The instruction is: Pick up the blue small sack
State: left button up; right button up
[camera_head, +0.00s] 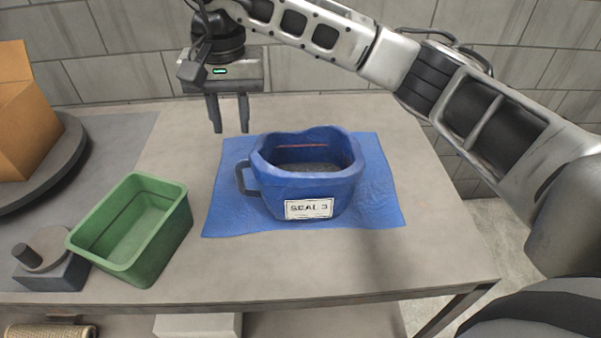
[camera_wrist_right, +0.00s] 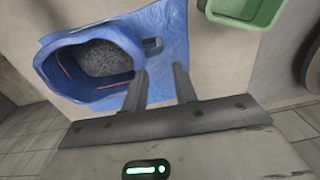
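The blue small sack (camera_head: 308,181) stands upright and open-topped on a blue cloth. It has a white label on its front and a loop handle (camera_head: 245,178) on its left side. In the right wrist view the sack (camera_wrist_right: 55,75) shows dark grey, grainy contents inside and a reddish line on its inner wall. My right gripper (camera_head: 229,115) is open and empty, above and behind the sack's left side in the head view. Its fingers also show in the right wrist view (camera_wrist_right: 160,88), apart and beside the sack near the handle. My left gripper is not in view.
The blue cloth (camera_head: 385,205) lies flat on the grey table (camera_head: 330,268). A green bin (camera_head: 145,235) stands left of the cloth. A small grey block with a knob (camera_head: 50,268) and a cardboard box (camera_head: 22,115) on a round dark stand are further left. The table's right side is clear.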

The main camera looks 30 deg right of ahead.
aim_at(237, 165)
notch_tip(237, 165, down, 6)
jog(key=shift+a+f+p, duration=0.15)
jog(key=shift+f+p, duration=0.1)
jog(key=shift+p, duration=0.1)
jog(key=shift+w+f+p, duration=0.2)
jog(key=shift+f+p, duration=0.5)
jog(key=shift+f, duration=1.9)
grip_shut()
